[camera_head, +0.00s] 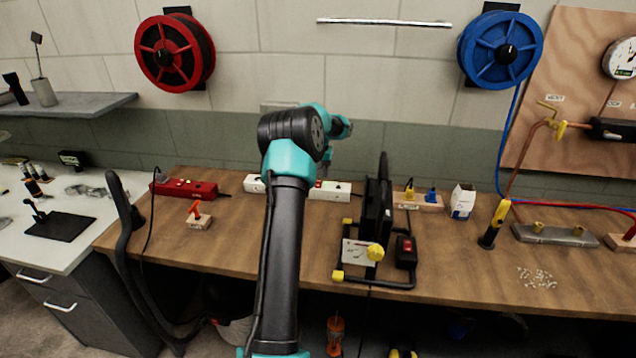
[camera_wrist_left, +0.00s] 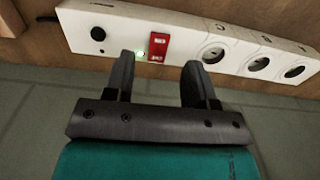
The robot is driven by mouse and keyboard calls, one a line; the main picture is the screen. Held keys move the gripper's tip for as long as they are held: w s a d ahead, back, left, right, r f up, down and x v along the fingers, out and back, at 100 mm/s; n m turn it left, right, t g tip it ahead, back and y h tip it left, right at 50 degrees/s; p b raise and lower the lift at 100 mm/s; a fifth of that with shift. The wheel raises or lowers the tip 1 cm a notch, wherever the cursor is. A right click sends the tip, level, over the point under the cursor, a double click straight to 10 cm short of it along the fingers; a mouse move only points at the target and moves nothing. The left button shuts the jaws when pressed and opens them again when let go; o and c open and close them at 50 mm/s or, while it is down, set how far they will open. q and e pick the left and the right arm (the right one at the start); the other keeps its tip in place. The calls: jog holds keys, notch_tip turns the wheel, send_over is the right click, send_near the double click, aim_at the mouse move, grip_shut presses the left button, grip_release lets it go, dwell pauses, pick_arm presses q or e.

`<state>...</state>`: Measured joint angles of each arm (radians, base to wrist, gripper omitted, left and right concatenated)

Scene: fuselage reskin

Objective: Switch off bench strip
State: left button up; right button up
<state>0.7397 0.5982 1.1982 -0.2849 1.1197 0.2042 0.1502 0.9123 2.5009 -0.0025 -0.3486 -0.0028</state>
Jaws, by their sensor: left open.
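The white bench strip (camera_head: 331,191) lies at the back of the wooden bench, partly hidden behind my left arm. In the left wrist view the strip (camera_wrist_left: 228,56) shows a red rocker switch (camera_wrist_left: 159,46), a lit green lamp (camera_wrist_left: 140,54), a round black part at one end and several round sockets. My left gripper (camera_wrist_left: 157,75) is open and empty, its two dark fingers apart, with the red switch between and just beyond their tips. I cannot tell whether they touch the strip. In the head view this gripper (camera_head: 326,168) is small and partly hidden by its arm.
A red strip (camera_head: 184,188) and an orange-levered block (camera_head: 199,216) stand left of my arm. A black-framed stand (camera_head: 376,220) with a red-switched box (camera_head: 405,250) stands close on the right. Free bench top lies in front of the red strip.

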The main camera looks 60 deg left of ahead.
aim_at(318, 186)
pick_arm(q)
jog(key=shift+f, duration=2.3)
jog(key=c, duration=0.9)
jog(key=shift+w+a+r+g+h, duration=0.1)
jog(key=shift+a+g+h, duration=0.05)
jog(key=shift+g+h, duration=0.35)
jog(key=shift+w+a+r+g+h, duration=0.1)
jog(key=shift+g+h, duration=0.3)
jog(key=shift+h, duration=0.2)
jog(key=o, duration=0.9)
